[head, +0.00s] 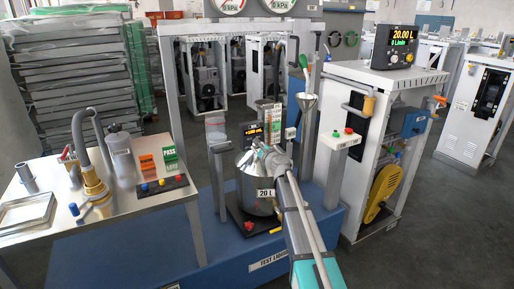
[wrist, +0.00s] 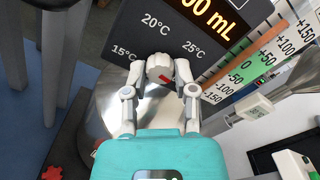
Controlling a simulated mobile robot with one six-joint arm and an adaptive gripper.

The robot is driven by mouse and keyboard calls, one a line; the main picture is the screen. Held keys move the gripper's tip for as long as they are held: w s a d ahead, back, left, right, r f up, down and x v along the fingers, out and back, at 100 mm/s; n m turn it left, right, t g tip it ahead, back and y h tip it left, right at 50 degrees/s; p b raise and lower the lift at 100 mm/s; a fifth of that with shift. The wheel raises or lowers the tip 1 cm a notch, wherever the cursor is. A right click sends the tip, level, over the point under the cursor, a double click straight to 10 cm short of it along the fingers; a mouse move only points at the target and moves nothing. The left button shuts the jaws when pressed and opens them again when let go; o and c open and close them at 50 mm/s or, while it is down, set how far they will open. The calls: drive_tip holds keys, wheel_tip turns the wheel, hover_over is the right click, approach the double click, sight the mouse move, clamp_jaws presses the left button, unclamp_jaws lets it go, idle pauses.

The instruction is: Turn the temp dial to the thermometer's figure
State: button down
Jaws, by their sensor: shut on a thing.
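The temp dial (wrist: 158,66) is a pale grey knob with a red mark on its right side. It sits on a black panel (wrist: 118,40) marked 15°C, 20°C and 25°C. My gripper (wrist: 160,88) has a finger on either side of the dial and is shut on it. In the head view my gripper (head: 258,152) is at the steel 20 L vessel (head: 256,192), below the small black display (head: 254,132), and hides the dial. A small white device (wrist: 254,107), perhaps the thermometer, is right of the gripper; no figure is legible on it.
A white scale (wrist: 265,60) with green bands, from -150 to +150, stands right of the panel. A steel bench (head: 120,200) is at left.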

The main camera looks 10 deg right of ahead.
drive_tip(key=shift+m, duration=1.4)
drive_tip(key=shift+c, duration=2.1)
unclamp_jaws()
drive_tip(key=shift+s, duration=0.1)
drive_tip(key=v, duration=1.1)
drive_tip(key=shift+s, duration=0.35)
drive_tip(key=shift+d, duration=0.1)
